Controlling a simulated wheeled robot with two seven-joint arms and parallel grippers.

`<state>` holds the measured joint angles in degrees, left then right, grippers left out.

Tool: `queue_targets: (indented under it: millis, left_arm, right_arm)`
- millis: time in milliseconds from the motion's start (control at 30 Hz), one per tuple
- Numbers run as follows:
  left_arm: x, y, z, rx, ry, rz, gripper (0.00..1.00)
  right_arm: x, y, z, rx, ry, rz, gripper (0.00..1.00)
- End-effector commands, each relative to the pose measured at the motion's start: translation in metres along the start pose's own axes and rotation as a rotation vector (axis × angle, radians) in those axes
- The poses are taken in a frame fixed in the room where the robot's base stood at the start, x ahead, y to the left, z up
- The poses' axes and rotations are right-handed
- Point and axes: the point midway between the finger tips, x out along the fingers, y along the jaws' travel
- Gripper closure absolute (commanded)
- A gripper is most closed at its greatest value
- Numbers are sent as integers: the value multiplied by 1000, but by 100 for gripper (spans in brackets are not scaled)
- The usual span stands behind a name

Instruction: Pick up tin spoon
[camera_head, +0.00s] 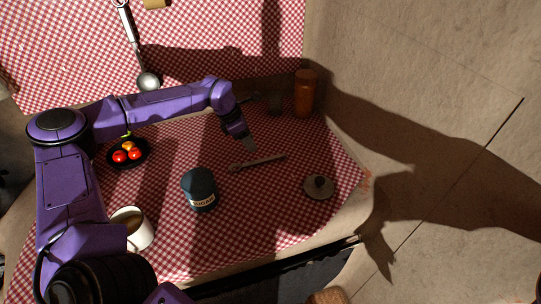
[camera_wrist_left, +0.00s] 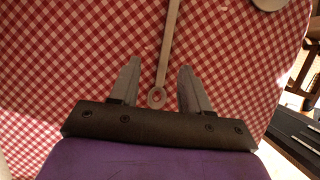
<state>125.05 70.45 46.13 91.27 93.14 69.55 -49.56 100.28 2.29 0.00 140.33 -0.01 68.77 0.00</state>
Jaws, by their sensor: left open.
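The tin spoon (camera_head: 262,161) lies flat on the red checked cloth, right of the sugar tin. In the left wrist view its thin handle (camera_wrist_left: 169,45) runs up out of the frame. The handle's holed end shows low between the two fingers; the far end is out of that view. My left gripper (camera_head: 250,148) is open and points down just behind the spoon in the head view. In the left wrist view the gripper (camera_wrist_left: 159,66) has one finger on each side of the handle, with nothing held. My right gripper is not in view.
A dark blue sugar tin (camera_head: 199,190) stands left of the spoon, and a pot lid (camera_head: 319,187) lies right of it. An orange jar (camera_head: 305,93) stands behind. A white mug (camera_head: 140,232) and a black bowl of tomatoes (camera_head: 127,154) are at left. A ladle (camera_head: 147,80) hangs behind.

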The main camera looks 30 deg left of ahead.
Motion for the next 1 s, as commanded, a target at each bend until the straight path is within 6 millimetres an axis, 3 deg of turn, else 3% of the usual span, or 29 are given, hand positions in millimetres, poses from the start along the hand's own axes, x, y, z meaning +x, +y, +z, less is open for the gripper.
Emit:
queue_targets:
  millis: [333,500,800,933,1000]
  left_arm:
    - [52,1,0,-3,7,-4,53]
    - [88,2,2,-2,12,-7,53]
    - [99,2,3,-2,7,-6,53]
    - [99,2,3,-1,7,-6,96]
    - [98,2,3,-2,7,-6,100]
  right_arm:
    - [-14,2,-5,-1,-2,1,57]
    - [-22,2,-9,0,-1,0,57]
    - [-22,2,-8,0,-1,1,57]
    - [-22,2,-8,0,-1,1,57]
    - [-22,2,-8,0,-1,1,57]
